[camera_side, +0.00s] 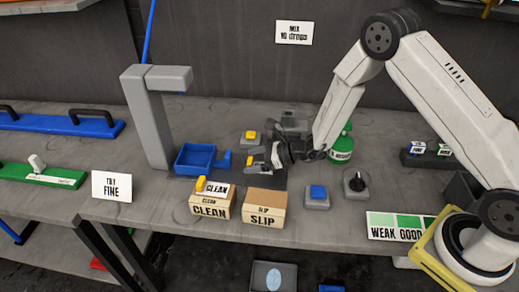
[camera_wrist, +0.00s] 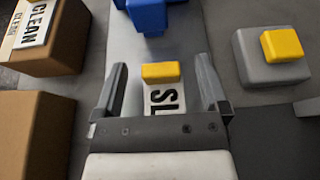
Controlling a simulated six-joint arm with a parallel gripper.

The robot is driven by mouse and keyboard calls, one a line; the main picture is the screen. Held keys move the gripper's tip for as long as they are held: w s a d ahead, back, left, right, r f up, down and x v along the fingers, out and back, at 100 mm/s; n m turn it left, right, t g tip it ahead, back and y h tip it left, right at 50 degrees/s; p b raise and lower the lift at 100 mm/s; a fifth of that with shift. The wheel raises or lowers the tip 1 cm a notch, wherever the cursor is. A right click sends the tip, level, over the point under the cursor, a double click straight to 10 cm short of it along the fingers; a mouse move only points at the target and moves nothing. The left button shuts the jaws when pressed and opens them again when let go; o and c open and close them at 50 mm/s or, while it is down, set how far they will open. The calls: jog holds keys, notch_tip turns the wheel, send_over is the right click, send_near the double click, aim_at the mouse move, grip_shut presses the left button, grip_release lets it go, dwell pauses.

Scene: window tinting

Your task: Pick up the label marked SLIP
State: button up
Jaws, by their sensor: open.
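The SLIP label is a white plate with a yellow grip block. In the wrist view the label (camera_wrist: 164,96) shows the letters "SL", its rest hidden behind my gripper's body. Its yellow block (camera_wrist: 161,71) lies between my gripper's (camera_wrist: 160,78) two spread fingers, with a gap on each side. In the side view my gripper (camera_side: 272,162) is low over the bench, right at the label's yellow block (camera_side: 255,160). The tan box marked SLIP (camera_side: 264,208) stands in front, with no label visible on top.
A CLEAN box (camera_side: 212,206) carries a CLEAN label (camera_side: 215,188). A blue tray (camera_side: 195,158) is left of my gripper, and a grey block with a yellow top (camera_side: 250,138) is behind. A blue-topped block (camera_side: 317,196) and a dark knob (camera_side: 356,184) stand to the right.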

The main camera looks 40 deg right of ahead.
dwell(0.4)
grip_shut()
jog(key=shift+r, duration=0.1)
jog(key=shift+r, duration=0.7)
jog(key=s+d+r, duration=0.2)
jog(key=s+r, duration=0.9)
jog(key=s, duration=0.2)
jog(key=shift+s+r, duration=0.2)
jog(key=shift+s, duration=0.2)
jog(key=shift+d, duration=0.1)
